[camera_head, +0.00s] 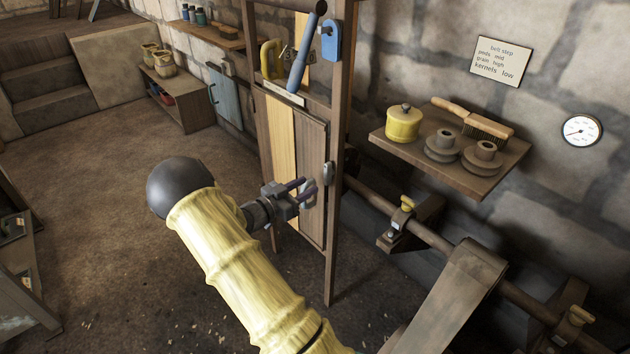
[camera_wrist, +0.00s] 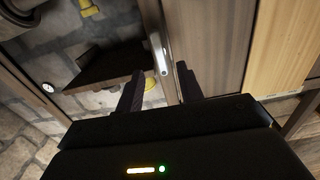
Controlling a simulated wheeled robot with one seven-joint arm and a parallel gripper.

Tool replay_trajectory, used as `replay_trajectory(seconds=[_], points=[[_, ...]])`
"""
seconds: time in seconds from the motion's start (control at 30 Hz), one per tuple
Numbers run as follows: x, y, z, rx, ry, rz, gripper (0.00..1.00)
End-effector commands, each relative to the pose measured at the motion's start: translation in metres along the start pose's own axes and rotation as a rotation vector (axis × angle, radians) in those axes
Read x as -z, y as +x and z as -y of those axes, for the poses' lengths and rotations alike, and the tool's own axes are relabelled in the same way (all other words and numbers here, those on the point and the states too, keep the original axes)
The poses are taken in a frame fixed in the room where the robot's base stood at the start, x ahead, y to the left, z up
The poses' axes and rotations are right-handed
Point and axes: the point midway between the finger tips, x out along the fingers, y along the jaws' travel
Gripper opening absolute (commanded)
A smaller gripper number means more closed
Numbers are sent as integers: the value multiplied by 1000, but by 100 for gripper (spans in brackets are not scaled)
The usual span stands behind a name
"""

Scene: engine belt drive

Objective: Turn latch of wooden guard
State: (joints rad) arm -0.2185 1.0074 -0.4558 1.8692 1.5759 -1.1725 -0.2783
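The wooden guard (camera_head: 311,170) is a tall panel of brown and pale boards in a wooden frame, and it looks closed. Its latch (camera_head: 328,173) is a small grey upright bar at the guard's right edge, on the frame post. My gripper (camera_head: 306,192) is just left of and slightly below the latch, in front of the guard. In the wrist view my gripper (camera_wrist: 160,72) has its two dark fingers apart. The latch (camera_wrist: 163,62) shows between and beyond the fingertips, with nothing held. Whether a finger touches it, I cannot tell.
A blue-handled lever (camera_head: 305,50) and a yellow handle (camera_head: 271,58) sit above the guard. A shelf (camera_head: 505,165) with a yellow pot, a brush and pulleys is on the wall at right. A shaft (camera_head: 432,236) runs below it.

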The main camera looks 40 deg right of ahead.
Motion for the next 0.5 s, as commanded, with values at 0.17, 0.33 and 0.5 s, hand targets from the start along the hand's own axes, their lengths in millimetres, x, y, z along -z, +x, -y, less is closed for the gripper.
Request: replay_trajectory(seconds=[0.17,0.33,0.5], points=[[0,-37,1,4,0,3,37],[0,-71,1,3,0,3,37],[0,-99,1,4,1,3,37]])
